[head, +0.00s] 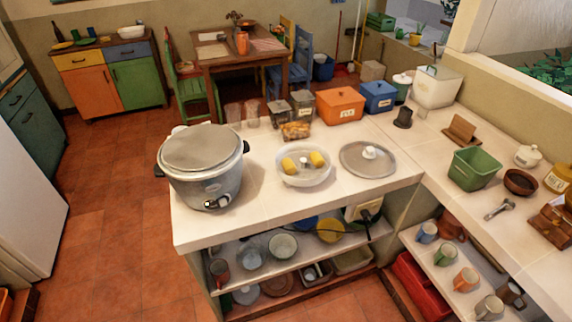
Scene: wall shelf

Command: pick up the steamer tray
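The steamer tray (304,180) appears to be the round, shallow white tray near the middle of the counter. Yellow pieces of food lie in it, and a small upright post stands at its centre. A grey rice cooker (205,187) with a flat round top stands to its left. A round, flat lid (368,162) with a white knob lies on the counter to the right of the tray. The tray stands apart from the cooker, and nothing covers it. Neither of my grippers shows in the head view.
The white counter (262,216) is clear in front of the tray. Behind stand an orange box (340,108), a blue box (378,98) and dark canisters. A green bin (474,170) is on the right counter. Shelves below hold dishes and mugs.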

